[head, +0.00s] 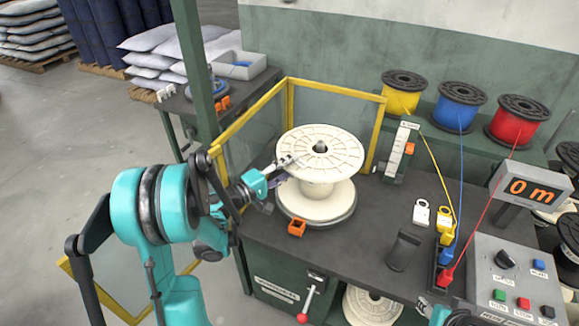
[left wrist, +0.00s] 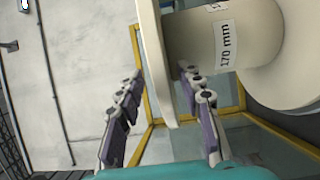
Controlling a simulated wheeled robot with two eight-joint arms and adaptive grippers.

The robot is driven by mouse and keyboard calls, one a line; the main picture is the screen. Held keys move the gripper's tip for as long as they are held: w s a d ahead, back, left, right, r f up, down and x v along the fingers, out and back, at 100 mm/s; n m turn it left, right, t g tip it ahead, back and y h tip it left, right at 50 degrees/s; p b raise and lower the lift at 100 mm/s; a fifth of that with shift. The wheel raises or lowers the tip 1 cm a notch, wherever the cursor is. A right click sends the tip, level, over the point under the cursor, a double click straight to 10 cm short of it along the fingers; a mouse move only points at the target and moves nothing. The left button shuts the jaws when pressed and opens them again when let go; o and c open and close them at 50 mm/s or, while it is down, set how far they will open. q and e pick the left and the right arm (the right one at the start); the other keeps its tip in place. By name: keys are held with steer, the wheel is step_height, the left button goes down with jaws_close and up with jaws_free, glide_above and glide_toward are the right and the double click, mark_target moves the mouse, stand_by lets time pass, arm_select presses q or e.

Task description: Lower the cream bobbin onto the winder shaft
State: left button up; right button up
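The cream bobbin (head: 345,150) stands upright on the winder in the head view. A dark shaft tip (head: 320,146) shows in its centre hole, and its lower flange appears to rest on the round base. My left gripper (head: 279,172) is at the left edge of its upper flange. In the left wrist view the bobbin's barrel carries a "170 mm" label (left wrist: 228,43). The fingers of my left gripper (left wrist: 163,105) are spread, with the flange edge between them and clear space beside it. Part of my right arm (head: 438,314) shows at the bottom edge; its fingers are not clear.
A yellow-framed guard (head: 288,105) stands behind and left of the bobbin. An orange block (head: 297,228) is close in front. Yellow (head: 402,101), blue (head: 455,116) and red (head: 511,129) spools stand behind. A control box (head: 505,280) is at the right.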

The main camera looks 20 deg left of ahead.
arm_select(q)
steer(key=shift+s+a, duration=0.1)
steer(key=v, duration=0.7)
steer(key=shift+s+a, duration=0.2)
steer(key=shift+s, duration=0.1)
stand_by(0.4)
steer(key=s+d+f+m+g+y, duration=0.1)
steer(key=s+d+m+g, duration=0.2)
steer(key=d, duration=0.3)
steer(key=s+d+f+m+g+y, duration=0.1)
steer(key=s+d+f+m+g, duration=0.1)
steer(key=d+g, duration=0.35)
steer(key=s+d+m+y, duration=0.1)
steer(key=s+m+y, duration=0.5)
steer(key=s, duration=0.7)
steer(key=shift+s+d+f+m+y, duration=0.15)
steer(key=shift+s+f+m+y, duration=0.15)
steer(key=shift+m, duration=0.3)
